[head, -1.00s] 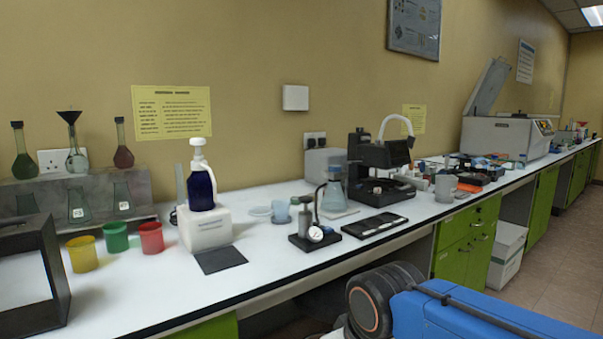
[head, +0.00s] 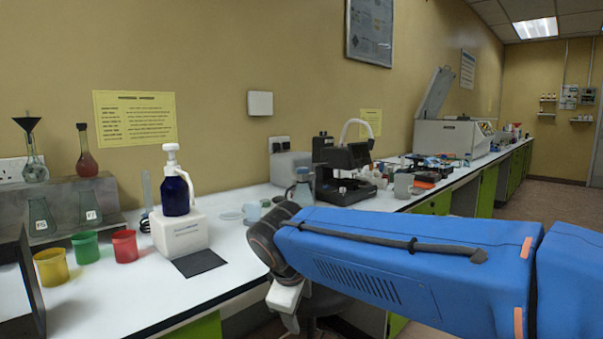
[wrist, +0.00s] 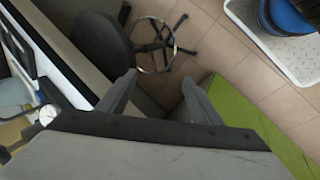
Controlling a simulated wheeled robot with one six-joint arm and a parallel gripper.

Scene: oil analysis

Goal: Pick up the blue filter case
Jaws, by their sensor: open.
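I cannot single out a blue filter case with certainty in either view. In the head view, small blue items (head: 447,157) lie far along the bench among other small things, too small to tell apart. A dark blue pump bottle (head: 176,195) and a pale blue cup (head: 252,211) stand nearer. My gripper (wrist: 159,76) is open and empty in the wrist view, its two fingers apart above the floor in front of the bench. In the head view, its end (head: 290,318) hangs below my blue arm, partly cut off by the frame.
The long white bench (head: 236,262) runs along the wall, with green cabinets (head: 432,204) below. A microscope (head: 342,170) and a grey machine with a raised lid (head: 450,135) stand farther along. In the wrist view, a stool (wrist: 98,42) stands by the bench.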

